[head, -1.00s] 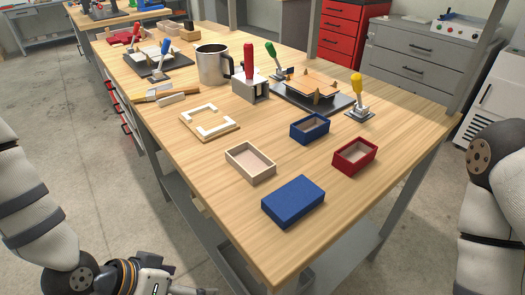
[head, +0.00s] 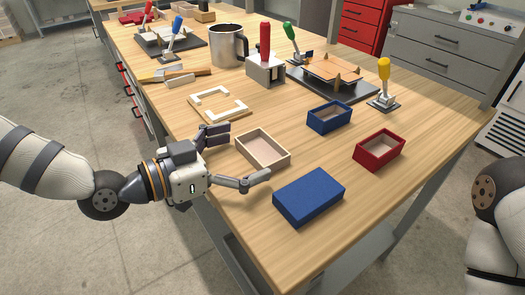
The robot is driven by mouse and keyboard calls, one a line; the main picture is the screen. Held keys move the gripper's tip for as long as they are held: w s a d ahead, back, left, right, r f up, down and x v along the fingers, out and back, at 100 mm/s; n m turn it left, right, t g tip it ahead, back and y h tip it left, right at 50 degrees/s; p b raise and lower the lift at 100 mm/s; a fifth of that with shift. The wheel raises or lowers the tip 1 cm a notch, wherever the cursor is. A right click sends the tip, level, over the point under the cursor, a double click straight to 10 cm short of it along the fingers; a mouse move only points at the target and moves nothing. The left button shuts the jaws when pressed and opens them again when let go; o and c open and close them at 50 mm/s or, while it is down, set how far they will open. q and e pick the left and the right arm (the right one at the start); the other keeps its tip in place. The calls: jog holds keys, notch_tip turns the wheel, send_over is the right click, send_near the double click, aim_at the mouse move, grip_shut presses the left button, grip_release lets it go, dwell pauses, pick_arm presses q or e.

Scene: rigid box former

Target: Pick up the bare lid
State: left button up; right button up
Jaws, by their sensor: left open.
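The bare lid (head: 246,151) is a pale, uncovered shallow box, lying open side up near the table's left front edge. My left gripper (head: 247,152) is open at the lid's left side, its fingers spread and pointing right toward it. One finger is by the lid's far left corner and the other by its near side. I cannot tell whether either finger touches the lid. Nothing is held between the fingers. My right gripper is out of view; only part of that arm shows at the right edge.
A blue box (head: 308,197) lies closed side up just right of the near finger. A blue open box (head: 329,118) and a red open box (head: 379,150) stand further right. A pale frame fixture (head: 218,104), a metal mug (head: 228,47) and several toggle clamps stand behind.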

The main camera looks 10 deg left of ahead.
pick_arm(q)
jog(key=shift+x, duration=1.05)
jog(key=shift+a, duration=0.1)
jog(key=c, duration=0.9)
jog(key=shift+o, duration=0.2)
